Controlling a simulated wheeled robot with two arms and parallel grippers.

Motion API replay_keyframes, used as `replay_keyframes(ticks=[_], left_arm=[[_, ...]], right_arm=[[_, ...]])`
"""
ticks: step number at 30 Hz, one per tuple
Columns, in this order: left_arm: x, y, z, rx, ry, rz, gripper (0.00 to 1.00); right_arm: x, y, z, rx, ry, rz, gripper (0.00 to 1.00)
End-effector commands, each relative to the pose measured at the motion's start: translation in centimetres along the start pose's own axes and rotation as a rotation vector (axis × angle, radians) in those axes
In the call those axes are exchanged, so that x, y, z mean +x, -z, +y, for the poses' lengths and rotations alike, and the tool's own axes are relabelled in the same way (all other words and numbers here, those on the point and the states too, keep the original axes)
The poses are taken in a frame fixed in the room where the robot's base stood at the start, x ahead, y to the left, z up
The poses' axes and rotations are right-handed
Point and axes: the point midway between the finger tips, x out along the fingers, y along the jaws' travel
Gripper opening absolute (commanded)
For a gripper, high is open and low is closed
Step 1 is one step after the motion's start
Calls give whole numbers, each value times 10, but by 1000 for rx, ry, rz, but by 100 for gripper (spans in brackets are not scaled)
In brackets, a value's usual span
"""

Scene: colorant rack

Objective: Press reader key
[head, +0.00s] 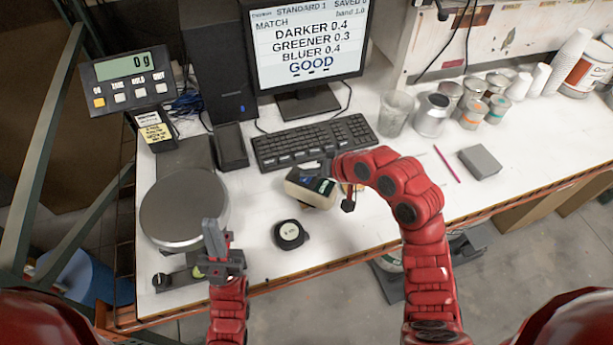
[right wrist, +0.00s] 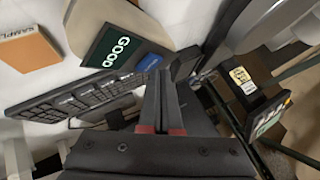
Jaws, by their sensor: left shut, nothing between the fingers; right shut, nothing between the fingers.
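The reader (head: 312,187) is a small cream and dark device on the white table, in front of the keyboard. In the right wrist view its dark green screen (right wrist: 112,47) reads GOOD, with a blue key (right wrist: 150,62) beside it. My right gripper (right wrist: 165,76) is shut and empty, its fingertips close to the blue key. I cannot tell whether they touch it. In the head view my right gripper (head: 328,168) is at the reader and partly covers it. My left gripper (head: 213,228) is shut and empty, pointing up in front of the round scale plate.
The scale plate (head: 184,209) is at the left, its display (head: 127,67) showing 0 g. The keyboard (head: 315,142) and monitor (head: 308,45), also reading GOOD, stand behind. Several cans and a grey block (head: 479,162) are at right.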

Motion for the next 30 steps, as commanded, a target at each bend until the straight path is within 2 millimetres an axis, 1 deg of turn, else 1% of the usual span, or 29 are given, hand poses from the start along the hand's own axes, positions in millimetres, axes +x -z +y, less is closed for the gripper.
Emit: replay_keyframes(ticks=[16,25,30], left_arm=[[-5,-1,0,0,0,0,0],[-4,-1,0,0,0,0,0],[1,0,0,0,0,0,0]], right_arm=[[5,-4,4,1,-1,0,0],[4,-3,3,0,-1,0,0],[-1,1,0,0,-1,0,0]])
